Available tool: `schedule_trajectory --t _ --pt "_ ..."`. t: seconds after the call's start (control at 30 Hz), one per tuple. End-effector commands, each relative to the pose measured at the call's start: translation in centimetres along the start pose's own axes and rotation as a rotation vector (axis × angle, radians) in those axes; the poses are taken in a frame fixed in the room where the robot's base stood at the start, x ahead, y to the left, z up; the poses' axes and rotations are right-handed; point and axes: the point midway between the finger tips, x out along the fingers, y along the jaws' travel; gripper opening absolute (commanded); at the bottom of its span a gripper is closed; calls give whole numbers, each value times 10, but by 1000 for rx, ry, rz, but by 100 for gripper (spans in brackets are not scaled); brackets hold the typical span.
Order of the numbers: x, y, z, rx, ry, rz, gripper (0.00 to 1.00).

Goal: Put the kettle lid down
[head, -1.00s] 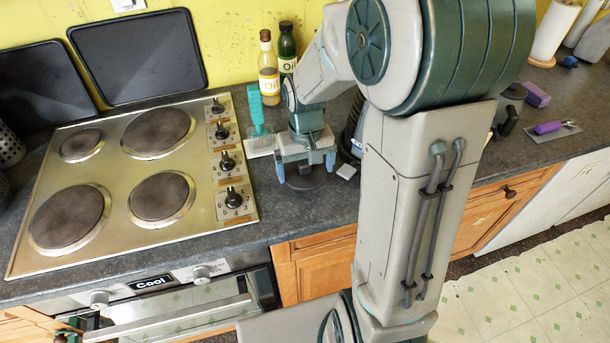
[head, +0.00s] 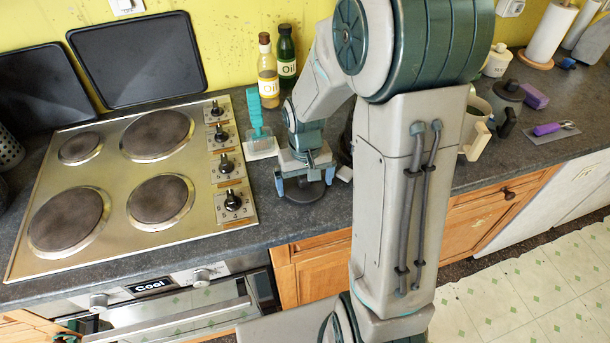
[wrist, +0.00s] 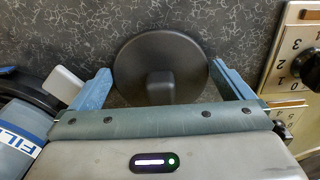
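The kettle lid (head: 304,195) is a dark grey disc with a raised knob. It is on or just above the worktop, right of the hob; I cannot tell if it touches. My gripper (head: 304,189) points down over it. In the wrist view the lid (wrist: 160,55) fills the gap between my fingertips (wrist: 160,66), which meet its rim on both sides. The knob stands free between them. A grey-green vessel (head: 480,104) with a cream handle, partly hidden by my arm, may be the kettle.
A teal brush (head: 254,110) on a white tray stands beside the hob (head: 200,185). Two oil bottles (head: 268,80) stand behind. The worktop left of the lid is bare.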

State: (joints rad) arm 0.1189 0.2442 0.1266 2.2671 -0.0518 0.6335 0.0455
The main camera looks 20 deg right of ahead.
Motion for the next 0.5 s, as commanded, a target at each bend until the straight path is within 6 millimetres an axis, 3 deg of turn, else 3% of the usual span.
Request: schedule_trajectory --t 0.17,0.5 --pt "-16 0 -1 1 5 1 100" --pt "-88 0 -1 1 6 0 100"
